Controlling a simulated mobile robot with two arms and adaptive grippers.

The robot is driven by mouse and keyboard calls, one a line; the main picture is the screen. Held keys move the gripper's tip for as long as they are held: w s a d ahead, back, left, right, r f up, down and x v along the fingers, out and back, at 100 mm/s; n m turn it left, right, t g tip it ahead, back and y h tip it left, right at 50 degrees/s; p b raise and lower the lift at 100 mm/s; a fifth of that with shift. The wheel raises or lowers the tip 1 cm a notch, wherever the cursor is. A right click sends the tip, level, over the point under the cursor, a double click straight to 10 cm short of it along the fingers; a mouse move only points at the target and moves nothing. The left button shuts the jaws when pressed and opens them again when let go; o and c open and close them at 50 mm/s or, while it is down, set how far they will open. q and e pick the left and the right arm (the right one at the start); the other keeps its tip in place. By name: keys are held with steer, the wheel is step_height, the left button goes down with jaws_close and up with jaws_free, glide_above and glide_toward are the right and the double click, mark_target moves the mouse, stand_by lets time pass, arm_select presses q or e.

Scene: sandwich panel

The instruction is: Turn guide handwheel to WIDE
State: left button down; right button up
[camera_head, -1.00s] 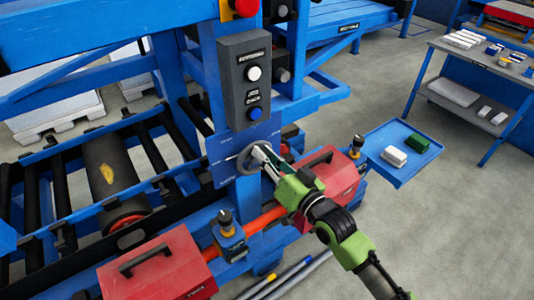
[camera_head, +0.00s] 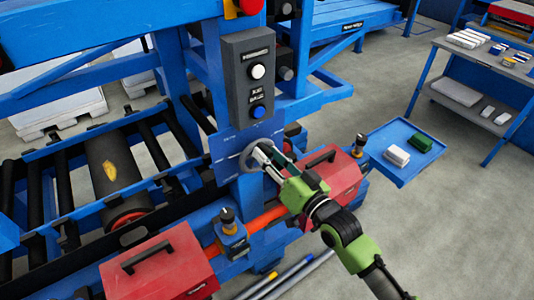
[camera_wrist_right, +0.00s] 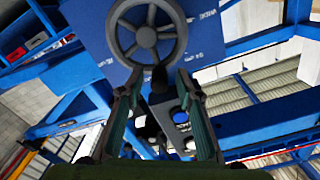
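The grey spoked guide handwheel (camera_head: 243,160) is mounted on a blue plate (camera_head: 222,146) with small white markings, below the dark control box. It also shows at the top of the right wrist view (camera_wrist_right: 146,37). My right gripper (camera_head: 264,153) reaches the wheel from the lower right and covers part of it. In the right wrist view its two fingers (camera_wrist_right: 159,76) stand apart, with a dark knob (camera_wrist_right: 160,77) between their tips at the wheel's rim. I cannot tell whether they touch it. The plate's lettering is too small to read. My left gripper is not in view.
The control box (camera_head: 249,75) with a white and a blue button stands right above the wheel. Red boxes with black handles (camera_head: 160,268) lie on either side below. A blue side tray (camera_head: 407,170) holds small blocks. The roller conveyor (camera_head: 110,170) lies left.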

steer(key=v, duration=1.1)
steer(key=shift+a+r, duration=0.1)
steer(key=w+d+f+m+g+h+b, duration=0.1)
steer(key=d+f+h, duration=0.15)
steer(key=f, duration=0.75)
steer(key=w+d+f+g+h+b, duration=0.15)
steer(key=d+f, duration=0.25)
steer(key=f, duration=0.6)
steer(key=s+d+f+g+h+b, duration=0.15)
steer(key=s+d+f, duration=0.25)
steer(key=f, duration=0.7)
steer(key=s+d+f+g+h, duration=0.1)
steer(key=s+d+f+h, duration=0.25)
steer(key=f, duration=0.85)
steer(key=s+d+f+g+b, duration=0.1)
steer(key=s+d+f+g, duration=0.25)
steer(key=s+f, duration=1.05)
steer(key=s+f+g, duration=0.2)
steer(key=s+f, duration=0.3)
steer(key=s, duration=0.6)
steer(key=s+f+n+g+h+b, duration=0.1)
steer(key=s+f+g, duration=0.2)
steer(key=s, duration=0.9)
step_height(320, 180, down, 2)
steer(key=shift+d+f+h, duration=0.15)
steer(key=shift+d+h, duration=0.05)
steer(key=shift+h, duration=0.1)
